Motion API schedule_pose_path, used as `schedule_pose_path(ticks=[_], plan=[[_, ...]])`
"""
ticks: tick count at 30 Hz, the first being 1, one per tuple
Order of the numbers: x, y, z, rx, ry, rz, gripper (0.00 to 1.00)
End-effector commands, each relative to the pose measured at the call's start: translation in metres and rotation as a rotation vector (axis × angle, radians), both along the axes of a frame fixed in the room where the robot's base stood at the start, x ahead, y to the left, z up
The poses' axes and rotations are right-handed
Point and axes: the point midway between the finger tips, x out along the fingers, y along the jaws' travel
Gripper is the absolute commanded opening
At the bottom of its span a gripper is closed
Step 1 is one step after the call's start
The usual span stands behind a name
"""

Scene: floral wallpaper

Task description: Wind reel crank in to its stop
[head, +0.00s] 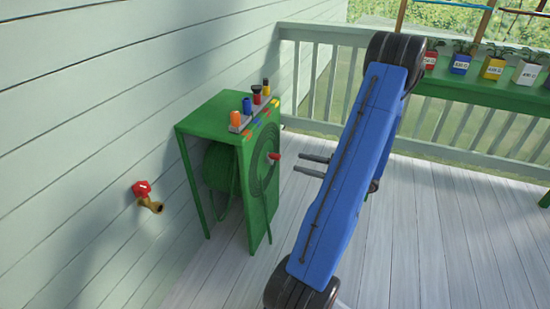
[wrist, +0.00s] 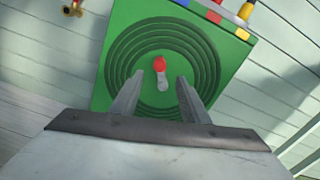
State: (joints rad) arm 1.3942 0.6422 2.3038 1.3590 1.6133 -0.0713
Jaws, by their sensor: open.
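The green hose reel cabinet (head: 262,190) stands against the wall, with concentric rings on its side panel. Its crank has a red knob (head: 274,155) that sticks out from the panel. In the wrist view the red knob (wrist: 159,64) is at the upper end of a short grey crank arm (wrist: 163,84) at the centre of the rings. My gripper (head: 300,162) is open and empty, its two fingers pointing left at the panel, a short gap from the knob. In the wrist view the fingers (wrist: 157,92) lie left and right of the crank arm, lower than the knob.
A row of coloured nozzles (head: 256,103) stands on the cabinet top. A red-handled brass tap (head: 146,196) is on the wall at left. A green bench with potted plants (head: 492,68) stands at the right by the railing (head: 330,85). The deck (head: 440,230) at right is clear.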

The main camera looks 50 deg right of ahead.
Motion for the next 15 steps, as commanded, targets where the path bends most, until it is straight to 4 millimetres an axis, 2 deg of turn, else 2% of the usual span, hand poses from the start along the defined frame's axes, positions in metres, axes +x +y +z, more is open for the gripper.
schedule_pose_path(ticks=[15], plan=[[0.076,0.033,0.000,0.001,0.000,0.004,0.41]])
